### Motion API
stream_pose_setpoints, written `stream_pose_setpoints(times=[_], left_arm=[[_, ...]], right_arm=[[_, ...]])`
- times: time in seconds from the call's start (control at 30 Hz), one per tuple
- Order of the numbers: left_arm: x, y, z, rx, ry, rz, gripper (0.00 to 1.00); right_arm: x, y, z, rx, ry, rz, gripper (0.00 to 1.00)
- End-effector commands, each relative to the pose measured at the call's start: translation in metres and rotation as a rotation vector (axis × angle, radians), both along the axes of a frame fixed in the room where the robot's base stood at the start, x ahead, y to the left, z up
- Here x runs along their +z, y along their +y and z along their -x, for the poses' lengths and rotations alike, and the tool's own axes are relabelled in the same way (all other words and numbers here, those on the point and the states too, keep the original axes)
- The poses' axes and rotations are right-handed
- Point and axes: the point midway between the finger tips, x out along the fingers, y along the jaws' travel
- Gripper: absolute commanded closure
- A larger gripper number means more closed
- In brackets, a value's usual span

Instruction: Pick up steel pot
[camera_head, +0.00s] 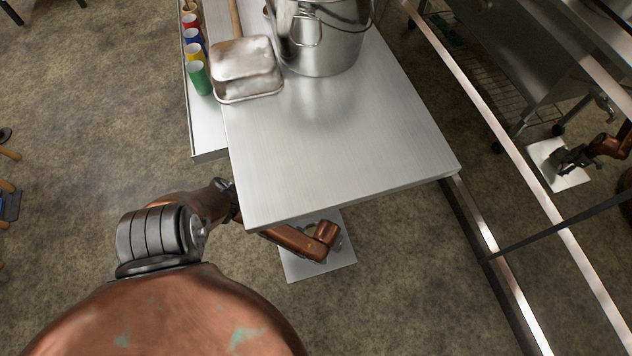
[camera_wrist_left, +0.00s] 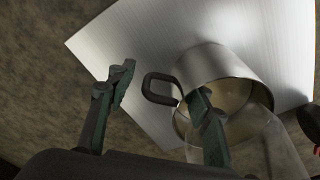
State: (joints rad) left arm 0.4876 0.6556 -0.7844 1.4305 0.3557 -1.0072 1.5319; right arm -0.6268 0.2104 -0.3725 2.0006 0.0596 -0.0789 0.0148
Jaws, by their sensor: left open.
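A large steel pot (camera_head: 322,45) with a bail handle stands at the far end of the steel table in the head view. The left wrist view shows a steel vessel (camera_wrist_left: 217,66) with a dark loop handle on a pale surface; I cannot tell whether it is the same pot. My left gripper (camera_wrist_left: 160,85) is open, with the loop handle between its fingertips in that view; contact is unclear. In the head view my left arm passes below the near table edge, and its gripper is not clearly visible. A dark gripper (camera_head: 572,159) on a copper arm shows at far right, apparently my right one; its jaw state is unclear.
The table (camera_head: 350,140) is bare in its near half. A metal pan (camera_head: 247,66) with a wooden handle lies beside the pot. Several coloured cups stand on the left side shelf (camera_head: 208,133). White plates (camera_head: 301,268) lie lower down. Metal rails (camera_head: 470,80) run along the right.

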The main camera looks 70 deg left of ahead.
Motion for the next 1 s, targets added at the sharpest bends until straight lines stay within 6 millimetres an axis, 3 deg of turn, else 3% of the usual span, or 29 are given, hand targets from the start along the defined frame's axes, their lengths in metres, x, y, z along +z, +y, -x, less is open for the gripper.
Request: stream_pose_setpoints(times=[0.07,0.73,1.0], left_arm=[[0.0004,-0.0001,-0.0002,0.0,0.0,0.0,0.54],[0.0003,-0.0011,-0.0006,-0.001,-0.001,0.001,1.0],[0.0003,-0.0015,-0.0011,-0.001,-0.002,0.002,1.0]], right_arm=[[0.0003,0.0001,-0.0001,0.0,0.0,0.0,0.13],[0.0004,0.0002,-0.0006,0.0,0.0,0.0,0.13],[0.0002,0.0002,-0.0006,-0.001,0.0,-0.001,0.13]])
